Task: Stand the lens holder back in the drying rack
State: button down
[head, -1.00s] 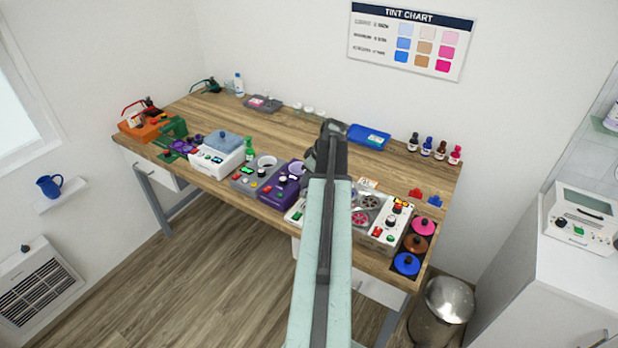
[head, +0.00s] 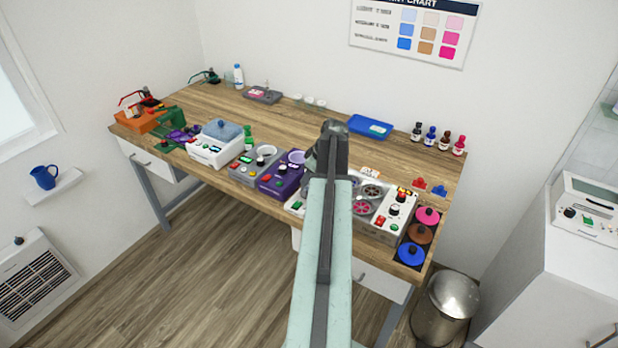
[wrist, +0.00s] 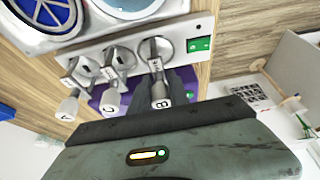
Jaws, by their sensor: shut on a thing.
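In the head view my own arm hides the gripper and the holder. I cannot tell for certain which thing is the drying rack.
A white machine with red and grey wheels (head: 395,218) stands right of my arm. A purple machine (head: 278,181) and a grey one (head: 248,170) stand left. Coloured round lids (head: 411,254) line the table's right end. The table's back middle (head: 290,125) is fairly clear.

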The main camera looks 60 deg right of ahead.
jog(key=shift+f+b, duration=0.3)
dwell(0.4)
jog(key=c, duration=1.2)
grip_release()
jog(key=shift+o, duration=0.2)
jog(key=o, duration=0.3)
notch_tip(320, 180, up, 6)
jog(key=p, duration=0.6)
jog(key=shift+r, duration=0.1)
